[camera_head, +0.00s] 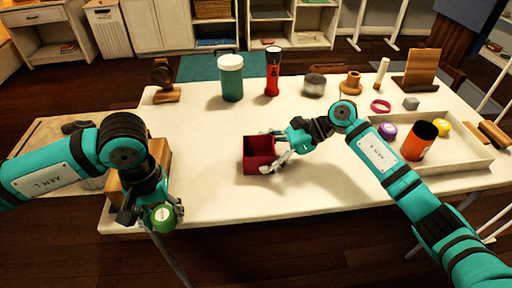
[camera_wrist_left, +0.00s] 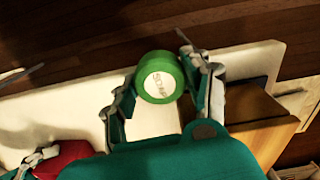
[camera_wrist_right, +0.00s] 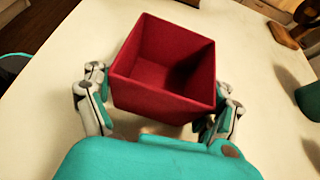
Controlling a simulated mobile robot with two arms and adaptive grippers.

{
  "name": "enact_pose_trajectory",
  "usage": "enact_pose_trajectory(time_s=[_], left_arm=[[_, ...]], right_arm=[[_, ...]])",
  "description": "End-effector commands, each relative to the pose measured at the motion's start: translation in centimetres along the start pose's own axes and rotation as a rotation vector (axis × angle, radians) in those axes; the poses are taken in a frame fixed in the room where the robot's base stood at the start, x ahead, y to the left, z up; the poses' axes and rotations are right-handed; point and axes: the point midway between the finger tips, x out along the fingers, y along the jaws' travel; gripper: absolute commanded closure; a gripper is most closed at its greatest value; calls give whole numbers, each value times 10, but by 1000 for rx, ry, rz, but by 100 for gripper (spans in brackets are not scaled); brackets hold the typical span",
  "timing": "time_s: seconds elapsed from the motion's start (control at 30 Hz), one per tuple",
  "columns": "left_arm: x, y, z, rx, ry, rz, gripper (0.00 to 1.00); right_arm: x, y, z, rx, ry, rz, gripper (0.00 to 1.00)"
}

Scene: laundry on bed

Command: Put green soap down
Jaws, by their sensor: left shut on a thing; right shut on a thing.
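The green soap (camera_head: 164,216) is a round green puck with a pale label. My left gripper (camera_head: 160,212) is shut on it near the table's front left edge, and the left wrist view shows the soap (camera_wrist_left: 160,77) between both fingers. My right gripper (camera_head: 277,153) is shut on an open red box (camera_head: 257,150) near the middle of the white table (camera_head: 215,195). The right wrist view shows the red box (camera_wrist_right: 165,65) held between the fingers, its inside empty where visible. I cannot tell whether the box touches the table.
A wooden block (camera_head: 157,160) stands at the table's left edge behind my left gripper. A teal jar (camera_head: 231,78) and red flashlight (camera_head: 273,72) stand at the back. A tray (camera_head: 465,158) with an orange cup (camera_head: 418,141) lies right. The front middle is clear.

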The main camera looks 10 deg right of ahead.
Motion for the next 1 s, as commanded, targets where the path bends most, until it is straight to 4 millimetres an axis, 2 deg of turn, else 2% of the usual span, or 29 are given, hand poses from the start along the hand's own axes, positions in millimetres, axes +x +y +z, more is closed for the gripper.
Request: enact_pose_trajectory(time_s=[0.03,0.2,0.4,0.5,0.7,0.8,0.9,1.0], left_arm=[[-6,24,-11,-22,5,3,84],[-32,98,-58,-97,10,0,84],[-80,162,-108,29,9,0,84],[-106,188,-122,87,8,-2,84],[-144,221,-134,153,5,-2,84],[-153,228,-135,167,2,-2,84],[-151,230,-136,172,0,-2,84],[-136,230,-136,173,-2,-2,84]], right_arm=[[0,0,0,1,1,1,38],[0,0,0,1,1,0,38],[0,0,-1,1,2,0,38],[0,0,-1,1,2,0,38],[0,0,-1,1,2,0,38],[0,0,-1,1,2,1,38],[0,0,-1,1,2,1,38],[0,0,-1,1,1,1,38]])
